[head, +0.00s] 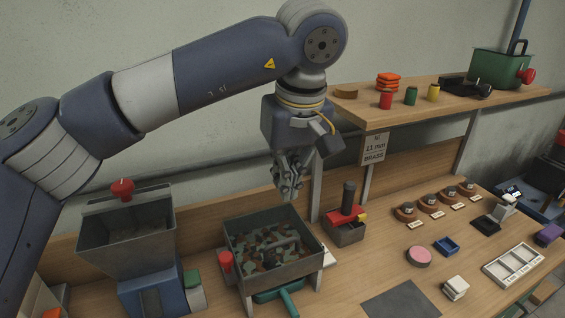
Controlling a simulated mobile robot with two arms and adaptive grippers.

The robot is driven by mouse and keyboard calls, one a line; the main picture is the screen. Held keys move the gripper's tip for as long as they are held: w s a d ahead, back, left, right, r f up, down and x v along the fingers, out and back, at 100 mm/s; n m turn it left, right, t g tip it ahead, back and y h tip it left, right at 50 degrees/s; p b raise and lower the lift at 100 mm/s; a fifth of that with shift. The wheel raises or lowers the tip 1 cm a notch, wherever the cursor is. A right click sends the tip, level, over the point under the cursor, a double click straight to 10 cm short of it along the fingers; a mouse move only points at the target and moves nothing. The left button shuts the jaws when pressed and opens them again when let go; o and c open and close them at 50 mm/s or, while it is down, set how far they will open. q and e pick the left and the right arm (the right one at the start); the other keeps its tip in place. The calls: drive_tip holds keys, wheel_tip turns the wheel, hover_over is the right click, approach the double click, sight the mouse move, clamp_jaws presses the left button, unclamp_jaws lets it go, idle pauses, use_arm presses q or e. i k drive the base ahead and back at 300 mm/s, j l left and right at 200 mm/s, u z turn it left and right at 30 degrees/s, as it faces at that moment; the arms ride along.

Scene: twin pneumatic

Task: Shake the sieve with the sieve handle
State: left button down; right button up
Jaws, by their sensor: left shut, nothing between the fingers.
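The sieve (240,287) is a dark grey box tray on legs, standing on the bench. Mottled green, brown and dark material lies inside it. A red knob (225,261) sticks out at its left side, and it looks like the sieve handle. A green tray (278,296) with a green grip is under the sieve. My left gripper (288,194) points down above the back right of the sieve, apart from it and from the red knob. It is shut and empty. My right gripper is not in view.
A grey hopper (125,229) with a red knob stands left of the sieve. A small press (346,229) with a red part stands to the right. A raised shelf (450,100) holds coloured spools and a green pot. The bench right of the sieve has a dark mat (400,301).

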sight(225, 258)
drive_tip(key=k+l, duration=0.3)
drive_tip(key=k, duration=0.15)
drive_tip(key=k+l, duration=0.25)
drive_tip(key=k, duration=0.2)
drive_tip(key=k+l, duration=0.3)
drive_tip(key=k, duration=0.15)
